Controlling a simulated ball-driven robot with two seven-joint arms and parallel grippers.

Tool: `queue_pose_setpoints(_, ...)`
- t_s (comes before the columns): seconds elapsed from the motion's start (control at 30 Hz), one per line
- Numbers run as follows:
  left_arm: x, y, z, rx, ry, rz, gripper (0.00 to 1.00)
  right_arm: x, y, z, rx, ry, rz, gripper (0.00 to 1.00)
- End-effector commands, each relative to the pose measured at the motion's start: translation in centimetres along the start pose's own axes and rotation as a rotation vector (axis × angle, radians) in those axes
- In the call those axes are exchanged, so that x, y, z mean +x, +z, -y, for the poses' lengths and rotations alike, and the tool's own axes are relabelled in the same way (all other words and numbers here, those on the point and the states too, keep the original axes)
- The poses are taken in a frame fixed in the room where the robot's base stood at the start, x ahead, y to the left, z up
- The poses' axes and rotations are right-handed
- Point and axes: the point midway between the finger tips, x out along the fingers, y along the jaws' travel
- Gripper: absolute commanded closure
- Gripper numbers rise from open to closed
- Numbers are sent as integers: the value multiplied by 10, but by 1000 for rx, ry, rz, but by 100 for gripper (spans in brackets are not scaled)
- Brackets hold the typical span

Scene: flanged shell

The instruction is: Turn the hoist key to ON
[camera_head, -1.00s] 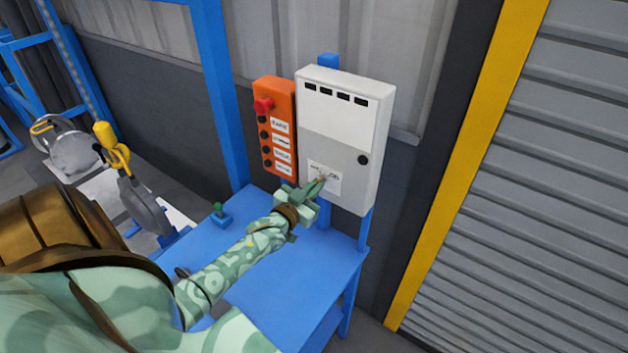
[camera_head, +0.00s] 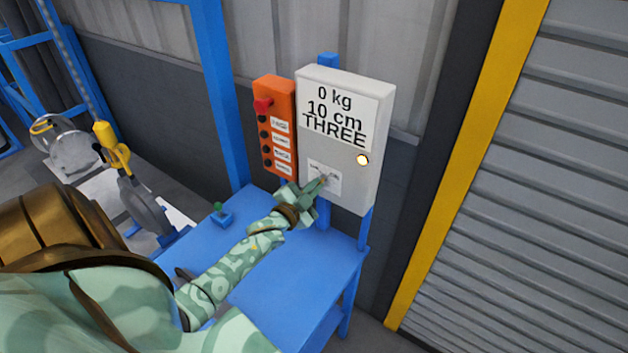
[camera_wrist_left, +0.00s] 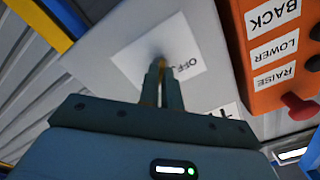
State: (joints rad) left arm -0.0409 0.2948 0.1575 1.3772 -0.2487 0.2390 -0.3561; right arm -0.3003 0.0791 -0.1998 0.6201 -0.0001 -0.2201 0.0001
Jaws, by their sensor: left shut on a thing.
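The grey control box (camera_head: 350,150) stands at the back of the blue table, its display (camera_head: 338,112) reading "0 kg", "10 cm", "THREE". A round lamp (camera_head: 362,159) on its front is lit. The white key label (camera_head: 325,176) is on its lower front. In the left wrist view the label (camera_wrist_left: 190,62) shows "OFF"; the rest is hidden. My left gripper (camera_head: 322,182) is at the label, its fingers (camera_wrist_left: 163,80) shut on the hoist key, which is mostly hidden between them. My right gripper is not in view.
An orange button panel (camera_head: 274,128) with a red knob stands just left of the box. A small blue block with a green top (camera_head: 221,214) sits on the blue table (camera_head: 330,265). A yellow hook (camera_head: 113,148) hangs at left.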

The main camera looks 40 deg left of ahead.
Motion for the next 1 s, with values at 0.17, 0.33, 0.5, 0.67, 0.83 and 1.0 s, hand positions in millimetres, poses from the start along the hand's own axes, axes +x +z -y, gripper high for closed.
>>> queue_pose_setpoints(0.17,-1,1,-1,8,2,2,100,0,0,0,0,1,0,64)
queue_pose_setpoints(0.33,-1,1,-1,7,2,2,100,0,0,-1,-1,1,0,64)
queue_pose_setpoints(0.5,0,1,-1,7,2,2,75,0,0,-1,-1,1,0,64)
queue_pose_setpoints(0.67,0,0,-1,7,1,1,73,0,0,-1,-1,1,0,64)
queue_pose_setpoints(0.83,-2,0,-1,6,1,1,73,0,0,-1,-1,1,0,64)
queue_pose_setpoints(1.0,-25,1,-2,7,3,2,73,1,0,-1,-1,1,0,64)
